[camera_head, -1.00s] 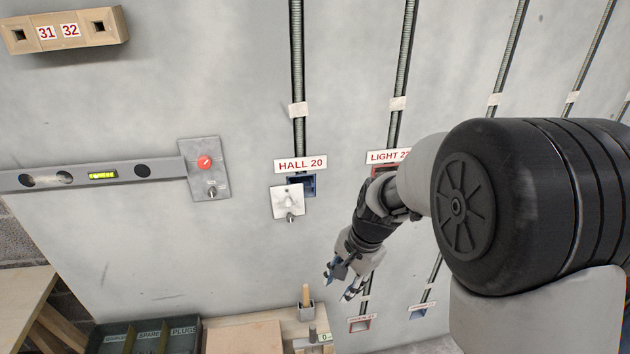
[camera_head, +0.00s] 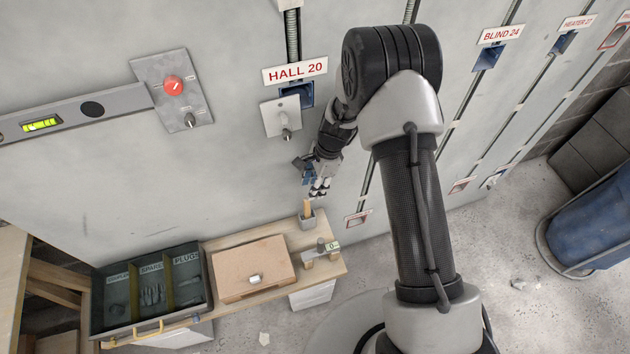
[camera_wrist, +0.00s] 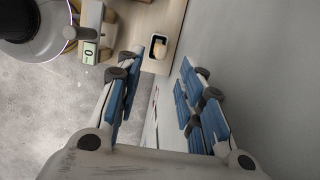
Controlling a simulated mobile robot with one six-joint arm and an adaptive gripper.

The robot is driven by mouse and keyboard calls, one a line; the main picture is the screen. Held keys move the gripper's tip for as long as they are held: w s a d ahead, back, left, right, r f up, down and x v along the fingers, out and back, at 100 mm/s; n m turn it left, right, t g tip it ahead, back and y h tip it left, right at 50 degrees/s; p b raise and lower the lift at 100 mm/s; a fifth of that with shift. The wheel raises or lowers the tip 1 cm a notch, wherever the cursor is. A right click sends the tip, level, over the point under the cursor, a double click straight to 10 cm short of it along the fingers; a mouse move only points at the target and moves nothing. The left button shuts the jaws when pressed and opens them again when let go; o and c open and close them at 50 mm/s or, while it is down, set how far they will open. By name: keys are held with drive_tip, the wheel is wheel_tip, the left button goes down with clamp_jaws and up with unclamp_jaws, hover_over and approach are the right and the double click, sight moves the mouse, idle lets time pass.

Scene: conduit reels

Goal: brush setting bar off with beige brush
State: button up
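The beige brush (camera_head: 307,207) stands handle up in a small grey cup (camera_head: 307,221) at the back edge of the bench. In the wrist view its beige end (camera_wrist: 158,47) shows inside the cup. My gripper (camera_head: 318,187) is just above the brush, close to the wall, and apart from it. In the wrist view my gripper (camera_wrist: 160,75) has its blue-padded fingers spread with nothing between them, and the cup lies beyond the tips. A long grey bar with a green bubble vial (camera_head: 75,114) is on the wall at left; it seems to be the setting bar.
A grey switch plate with a red knob (camera_head: 172,87) adjoins the bar. A white plate (camera_head: 281,117) hangs below the HALL 20 sign (camera_head: 295,71). On the bench are a divided bin (camera_head: 105,328), a wooden board (camera_head: 230,282) and a small device reading 0 (camera_head: 332,247).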

drive_tip(key=b+x, duration=0.4)
drive_tip(key=x, duration=0.2)
drive_tip(key=shift+a+f, duration=0.1)
drive_tip(key=shift+f, duration=0.15)
drive_tip(key=shift+c, duration=0.2)
clamp_jaws()
drive_tip(key=shift+a+p+v, duration=0.2)
drive_tip(key=shift+p+v, duration=0.55)
drive_tip(key=shift+v, duration=0.25)
idle(0.6)
drive_tip(key=shift+s+a+r+p+v, duration=0.1)
drive_tip(key=shift+a+p+v, duration=0.15)
drive_tip(key=shift+p+v, duration=0.85)
drive_tip(key=shift+s+a+r+p+v, duration=0.1)
drive_tip(key=shift+a+p+v, duration=0.2)
drive_tip(key=shift+p+v, duration=0.75)
drive_tip(key=shift+s+a+p+v, duration=0.1)
drive_tip(key=shift+a+p+v, duration=0.15)
drive_tip(key=shift+p+v, duration=0.8)
drive_tip(key=shift+d+r+b, duration=0.1)
drive_tip(key=shift+r+b, duration=0.2)
drive_tip(key=shift+b, duration=0.1)
